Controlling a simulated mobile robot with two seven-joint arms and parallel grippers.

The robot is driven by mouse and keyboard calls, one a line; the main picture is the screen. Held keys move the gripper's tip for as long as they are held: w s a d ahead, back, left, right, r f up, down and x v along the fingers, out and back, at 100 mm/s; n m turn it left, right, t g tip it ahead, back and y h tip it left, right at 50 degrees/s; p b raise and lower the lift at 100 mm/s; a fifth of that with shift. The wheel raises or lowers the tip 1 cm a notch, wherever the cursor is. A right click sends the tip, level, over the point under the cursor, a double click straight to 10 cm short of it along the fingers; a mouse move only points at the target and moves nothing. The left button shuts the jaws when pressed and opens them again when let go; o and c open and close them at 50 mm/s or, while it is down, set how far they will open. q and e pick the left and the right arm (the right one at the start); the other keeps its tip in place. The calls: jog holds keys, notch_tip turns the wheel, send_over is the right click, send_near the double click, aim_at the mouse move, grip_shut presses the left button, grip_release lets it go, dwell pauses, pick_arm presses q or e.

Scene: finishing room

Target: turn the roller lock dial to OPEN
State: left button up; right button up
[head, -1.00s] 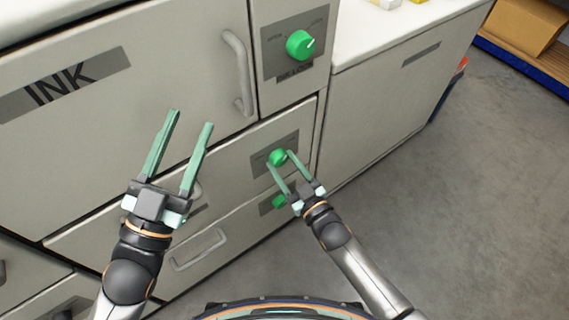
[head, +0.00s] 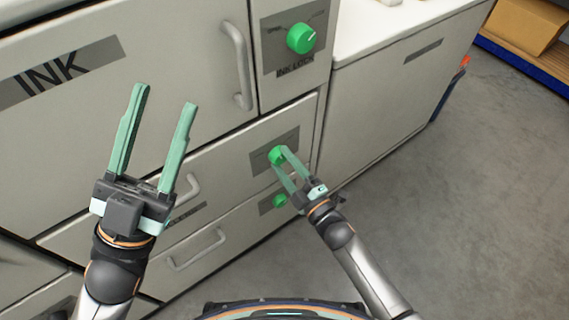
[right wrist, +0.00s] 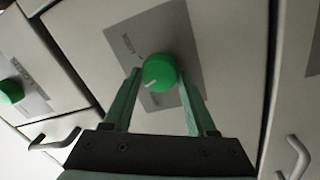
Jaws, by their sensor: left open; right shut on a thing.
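A green round dial (head: 275,155) sits on a grey plate on the middle drawer front. It also shows in the right wrist view (right wrist: 160,70), with a white pointer mark toward its lower left. The plate's lettering is too small or blurred to read, so I cannot confirm that it is the roller lock. My right gripper (head: 279,158) is shut on this dial, one finger on each side. My left gripper (head: 165,96) is open and empty in front of the ink cabinet door.
The INK LOCK dial (head: 301,39) is above, on its own panel. Another green dial (head: 279,201) is on the lower drawer. Bar handles (head: 239,66) stick out from the fronts. A white worktop (head: 375,30) is at upper right.

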jog(key=n, duration=0.3)
jog(key=shift+b, duration=0.35)
jog(key=shift+n+y+b, duration=0.45)
jog(key=shift+n+y, duration=0.05)
jog(key=shift+n, duration=1.2)
jog(key=o, duration=1.4)
jog(key=shift+g, duration=0.3)
jog(key=shift+c, duration=0.2)
